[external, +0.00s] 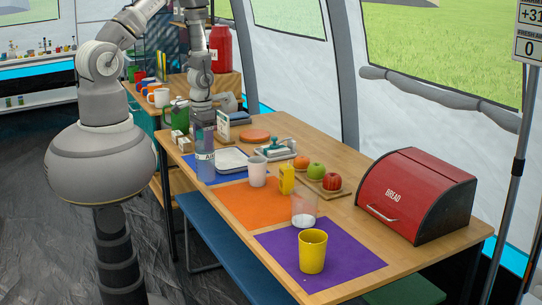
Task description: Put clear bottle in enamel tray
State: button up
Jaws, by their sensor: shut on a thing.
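The clear bottle (205,168) is upright, see-through and bluish with a small label, near the far left part of the table. My gripper (203,124) points down and is shut on the bottle's upper part. The enamel tray (232,160) is white with a dark rim and lies just right of the bottle. In this view the bottle overlaps the blue mat and the tray's left side. I cannot tell whether its base touches the mat or hangs above it.
Right of the tray stand a pale cup (258,172), a yellow bottle (287,180), a clear tumbler (304,208) and a yellow cup (312,252). A teal-topped item (277,147) and an orange disc (254,135) lie behind. A red bread box (416,195) fills the right end.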

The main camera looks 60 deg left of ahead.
jog(key=w+a+r+n, duration=0.1)
jog(key=w+a, duration=0.1)
jog(key=a, duration=0.9)
jog(key=w+a+f+b, duration=0.2)
jog(key=w+a, duration=0.2)
jog(key=w, duration=0.3)
jog(key=w+a+f+b, duration=0.1)
jog(key=w+a+f, duration=0.1)
jog(key=w, duration=0.4)
jog(key=shift+w+a+f+b, duration=0.35)
jog(key=shift+w+a+b, duration=0.05)
jog(key=shift+a, duration=0.5)
jog(key=shift+f, duration=0.2)
jog(key=o, duration=1.3)
jog(key=shift+o, duration=0.2)
jog(key=shift+r, duration=0.15)
